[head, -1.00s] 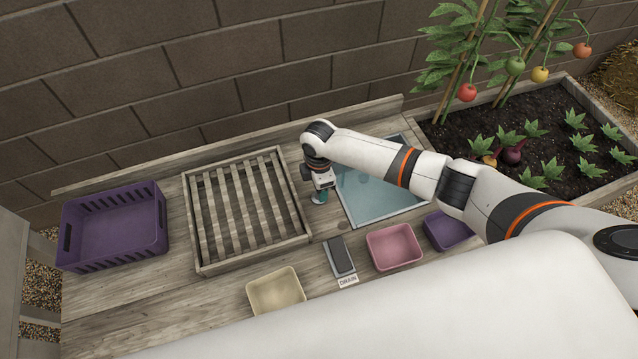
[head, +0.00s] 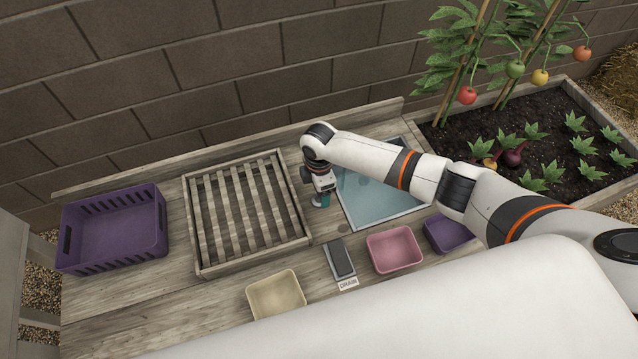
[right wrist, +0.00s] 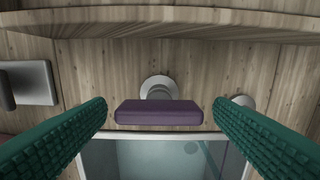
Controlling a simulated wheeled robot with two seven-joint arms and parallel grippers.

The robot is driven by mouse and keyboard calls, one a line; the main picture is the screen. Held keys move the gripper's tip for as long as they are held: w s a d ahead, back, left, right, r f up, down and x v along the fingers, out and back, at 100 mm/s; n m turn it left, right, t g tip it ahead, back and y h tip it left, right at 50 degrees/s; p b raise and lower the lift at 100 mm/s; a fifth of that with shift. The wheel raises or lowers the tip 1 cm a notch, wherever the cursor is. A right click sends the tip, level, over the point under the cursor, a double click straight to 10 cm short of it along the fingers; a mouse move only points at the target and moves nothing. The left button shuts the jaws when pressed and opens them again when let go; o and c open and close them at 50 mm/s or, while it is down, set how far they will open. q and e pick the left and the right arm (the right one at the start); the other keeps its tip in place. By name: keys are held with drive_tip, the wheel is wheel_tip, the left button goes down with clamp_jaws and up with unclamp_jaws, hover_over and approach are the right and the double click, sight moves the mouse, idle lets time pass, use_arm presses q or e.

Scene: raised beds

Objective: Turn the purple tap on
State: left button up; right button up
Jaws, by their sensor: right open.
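The purple tap handle (right wrist: 158,113) is a wide bar in the right wrist view, in front of a round pale metal base (right wrist: 158,88). It lies crosswise between the two green fingers of my right gripper (right wrist: 160,115), with a gap on each side. The gripper is open and touches nothing that I can see. In the head view my right gripper (head: 321,200) points down beside the left edge of the blue-grey basin (head: 385,205). The tap is hidden there by my arm. My left gripper is not in view.
A slatted wooden rack (head: 250,262) and a purple crate (head: 72,258) stand to the left. A wooden ledge (right wrist: 200,22) runs behind the tap.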

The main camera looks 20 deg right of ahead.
wheel_tip(320, 180, up, 12)
drive_tip(key=b, duration=0.2)
idle(0.7)
